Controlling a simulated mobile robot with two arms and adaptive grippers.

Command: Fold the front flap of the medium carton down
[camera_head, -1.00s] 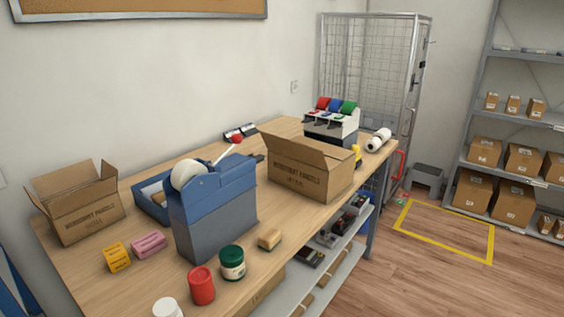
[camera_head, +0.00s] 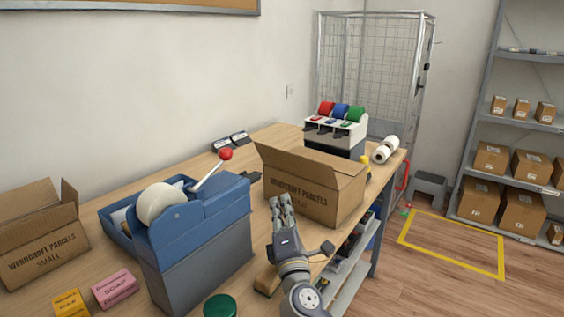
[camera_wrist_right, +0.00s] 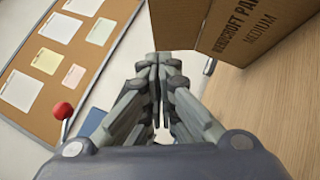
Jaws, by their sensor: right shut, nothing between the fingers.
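The medium carton (camera_head: 315,205) stands on the counter with its lettered face toward me. A flap (camera_head: 285,160) along the top of that face stands up and leans outward; the inside is hidden. My right gripper (camera_head: 283,202) is shut and empty, its fingers pointing up in front of the carton's lower left part, covering some of the lettering. In the right wrist view the closed fingertips (camera_wrist_right: 161,62) are beside the carton's lettered side (camera_wrist_right: 245,40); I cannot tell whether they touch. My left gripper is not in view.
A blue-grey dispenser (camera_head: 195,240) with a white roll and red-knobbed lever stands left of my right arm. A small carton (camera_head: 40,240) is at far left. A sponge-like block (camera_head: 266,280) and green lid (camera_head: 220,306) are near my arm. A tape rack (camera_head: 338,128) stands behind the carton.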

